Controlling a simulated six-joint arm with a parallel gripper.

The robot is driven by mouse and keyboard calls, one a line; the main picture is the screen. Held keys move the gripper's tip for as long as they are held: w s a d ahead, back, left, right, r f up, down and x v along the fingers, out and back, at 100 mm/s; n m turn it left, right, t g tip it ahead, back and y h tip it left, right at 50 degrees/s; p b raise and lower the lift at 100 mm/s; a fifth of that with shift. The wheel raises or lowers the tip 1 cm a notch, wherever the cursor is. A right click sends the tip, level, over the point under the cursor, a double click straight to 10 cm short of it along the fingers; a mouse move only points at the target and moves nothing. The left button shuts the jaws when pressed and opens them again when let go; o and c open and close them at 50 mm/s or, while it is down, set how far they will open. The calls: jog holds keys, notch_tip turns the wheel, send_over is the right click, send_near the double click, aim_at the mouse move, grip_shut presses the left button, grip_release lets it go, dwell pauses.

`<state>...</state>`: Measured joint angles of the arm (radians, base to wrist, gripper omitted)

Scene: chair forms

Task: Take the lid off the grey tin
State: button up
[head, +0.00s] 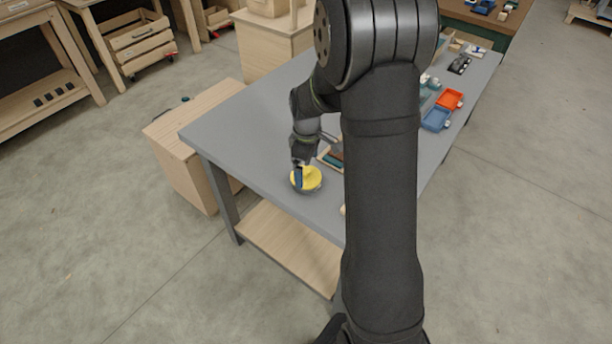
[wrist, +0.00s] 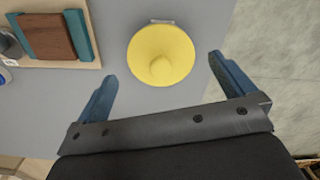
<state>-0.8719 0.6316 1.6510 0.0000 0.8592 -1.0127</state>
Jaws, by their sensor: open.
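The grey tin (head: 312,192) stands on the grey table near its front edge in the head view, with a round yellow lid (head: 312,178) on top. In the wrist view the yellow lid (wrist: 161,54) is seen from above with a raised knob in its middle. It hides nearly all of the tin there. My gripper (wrist: 163,68) is open, with one blue finger on each side of the lid's lower part and visible gaps to both. In the head view my gripper (head: 299,174) is over the tin and covers part of the lid.
A wooden tray (wrist: 50,63) with a brown block between teal strips lies left of the tin in the wrist view. Blue (head: 436,120) and orange (head: 450,99) trays stand farther along the table. The table edge is close to the tin.

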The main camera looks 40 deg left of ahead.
jog(key=shift+f, duration=1.35)
jog(key=c, duration=0.9)
jog(key=shift+c, duration=0.2)
jog(key=shift+r, duration=0.1)
